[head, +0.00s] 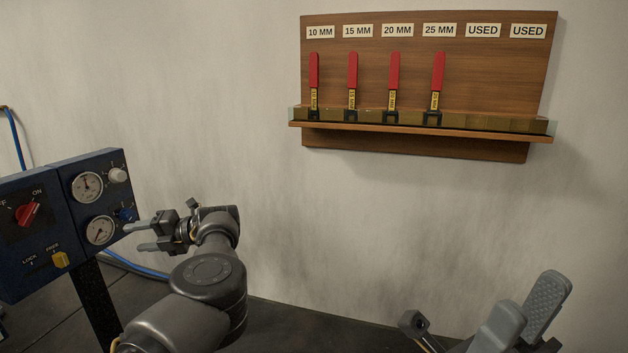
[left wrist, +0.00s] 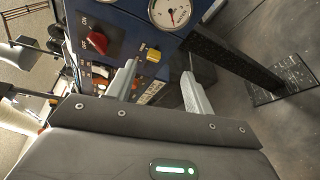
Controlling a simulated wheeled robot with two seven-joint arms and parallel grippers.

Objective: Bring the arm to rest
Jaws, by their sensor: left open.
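My left gripper (head: 136,238) is open and empty, its two fingers pointing left toward the blue control panel (head: 62,190). In the left wrist view the open fingers (left wrist: 160,70) show in front of the panel, with the yellow switch (left wrist: 153,55) seen between or just beyond them. I cannot tell whether a finger touches the panel. The red knob (head: 27,214) on the panel shows near the ON label. My right gripper (head: 532,302) is at the lower right, its two grey fingers apart with nothing visible between them.
Two gauges (head: 87,186), a white knob (head: 117,175) and a blue knob (head: 126,214) are on the panel's right face. A wooden wall rack (head: 420,70) holds several red-handled tools (head: 314,72) under size labels. A blue hose (head: 15,135) hangs at the left. The wall between is bare.

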